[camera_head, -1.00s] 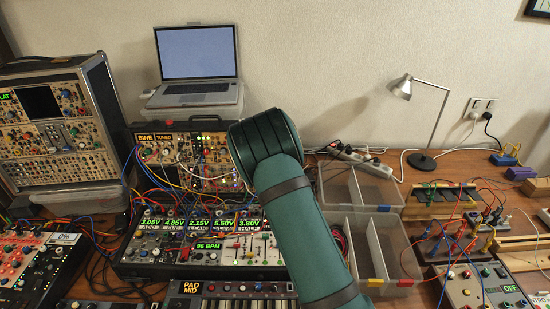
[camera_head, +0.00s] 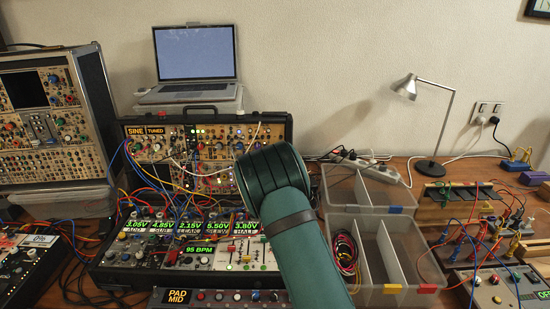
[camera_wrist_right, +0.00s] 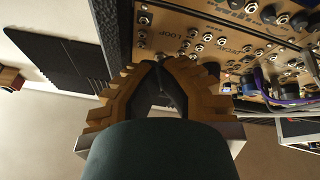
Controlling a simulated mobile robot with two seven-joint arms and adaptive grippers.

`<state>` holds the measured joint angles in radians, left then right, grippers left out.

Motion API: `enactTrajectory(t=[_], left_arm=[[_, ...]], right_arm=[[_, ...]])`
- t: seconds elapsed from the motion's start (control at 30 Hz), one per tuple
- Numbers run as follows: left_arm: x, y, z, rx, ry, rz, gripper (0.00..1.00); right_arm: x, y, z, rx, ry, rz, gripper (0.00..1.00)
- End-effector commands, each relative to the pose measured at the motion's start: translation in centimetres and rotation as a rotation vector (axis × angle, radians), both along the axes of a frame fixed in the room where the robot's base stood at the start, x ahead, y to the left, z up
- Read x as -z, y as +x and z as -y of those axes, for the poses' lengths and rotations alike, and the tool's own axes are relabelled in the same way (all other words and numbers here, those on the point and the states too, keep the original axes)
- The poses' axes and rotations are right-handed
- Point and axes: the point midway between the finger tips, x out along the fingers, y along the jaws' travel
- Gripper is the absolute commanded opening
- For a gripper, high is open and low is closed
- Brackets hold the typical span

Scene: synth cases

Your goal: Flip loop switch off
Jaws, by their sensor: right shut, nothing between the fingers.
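In the right wrist view, a tan synth panel (camera_wrist_right: 215,50) with jacks and small controls carries a "LOOP" label close to my right gripper's fingertips (camera_wrist_right: 160,66). The loop switch itself is too small to pick out, so I cannot tell its position. My right gripper is shut and empty, its tips in front of the panel's edge. I cannot tell whether they touch it. In the head view, my green right arm reaches up toward the open synth case (camera_head: 160,143) with the "SINE" and "TUNED" displays and hides its own gripper. My left gripper is not in view.
A lower mixer-like unit (camera_head: 170,255) with voltage displays stands in front of the case, with patch cables between them. A laptop (camera_head: 196,62) stands behind. Clear divided bins (camera_head: 376,243), a power strip (camera_head: 360,160) and a desk lamp (camera_head: 434,120) are to the right.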

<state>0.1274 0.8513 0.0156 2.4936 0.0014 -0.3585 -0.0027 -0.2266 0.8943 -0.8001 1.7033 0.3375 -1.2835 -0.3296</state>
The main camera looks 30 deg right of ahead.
Motion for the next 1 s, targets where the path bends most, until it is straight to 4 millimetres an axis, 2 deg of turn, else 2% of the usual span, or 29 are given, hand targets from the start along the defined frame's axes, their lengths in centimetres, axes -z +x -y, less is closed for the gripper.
enactTrajectory(t=[0.3, 0.8, 0.87, 0.9, 1.0], left_arm=[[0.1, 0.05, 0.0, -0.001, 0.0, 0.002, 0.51], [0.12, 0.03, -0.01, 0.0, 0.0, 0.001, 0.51], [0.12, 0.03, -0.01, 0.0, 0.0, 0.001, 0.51], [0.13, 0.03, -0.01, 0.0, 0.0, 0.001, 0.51], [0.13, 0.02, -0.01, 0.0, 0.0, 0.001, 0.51]], right_arm=[[0.46, 0.11, 0.09, 0.0, -0.056, 0.089, 0.0], [0.4, 0.15, 0.06, 0.0, -0.066, 0.107, 0.0], [0.4, 0.15, 0.06, -0.001, -0.065, 0.106, 0.18], [0.4, 0.15, 0.06, -0.001, -0.065, 0.106, 0.21], [0.4, 0.15, 0.06, -0.001, -0.065, 0.106, 0.21]])
